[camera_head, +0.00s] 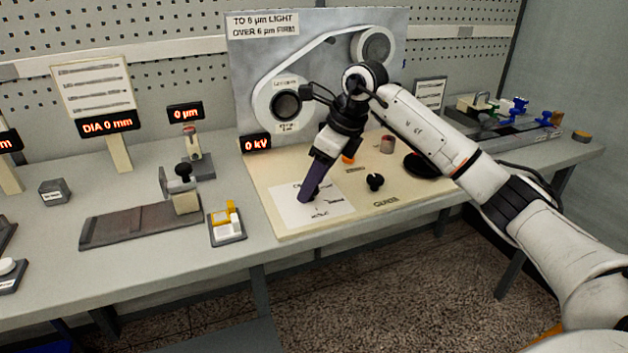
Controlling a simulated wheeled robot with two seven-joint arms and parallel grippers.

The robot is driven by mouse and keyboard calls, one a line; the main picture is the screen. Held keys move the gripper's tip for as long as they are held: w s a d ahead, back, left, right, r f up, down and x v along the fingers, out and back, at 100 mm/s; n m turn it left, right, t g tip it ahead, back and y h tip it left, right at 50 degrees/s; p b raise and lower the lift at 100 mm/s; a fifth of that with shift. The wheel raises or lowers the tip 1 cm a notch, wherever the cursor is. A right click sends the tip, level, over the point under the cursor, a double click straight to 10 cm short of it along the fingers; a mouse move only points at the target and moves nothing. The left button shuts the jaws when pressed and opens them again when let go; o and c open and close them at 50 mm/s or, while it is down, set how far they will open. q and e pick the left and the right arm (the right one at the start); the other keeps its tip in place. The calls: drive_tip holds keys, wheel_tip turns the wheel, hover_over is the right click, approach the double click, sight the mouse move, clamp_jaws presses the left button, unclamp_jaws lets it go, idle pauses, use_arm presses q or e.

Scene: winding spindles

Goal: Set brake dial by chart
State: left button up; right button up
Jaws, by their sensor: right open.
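The chart sign (262,24) on the upright grey panel reads "TO 6 µm LIGHT" and "OVER 6 µm FIRM". A white printed card (335,207) lies at the front left of the cream board. My right gripper (308,195) is open and points down over this card. Its dark fingers hide whatever is at the card's middle, so I cannot tell if they touch a dial there. A black knob (375,181) stands on the board right of the gripper. A display (186,112) reads "0 µm". My left gripper is not in view.
The cream board (420,198) also carries a dark round part. A dark disc with a belt (286,104) is on the upright panel. Left are a gauge stand (197,165), a brown slide bed (135,220) and a small tray (227,236). Blue parts sit far right.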

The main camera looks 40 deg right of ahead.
drive_tip(key=shift+c, duration=0.3)
drive_tip(key=c, duration=1)
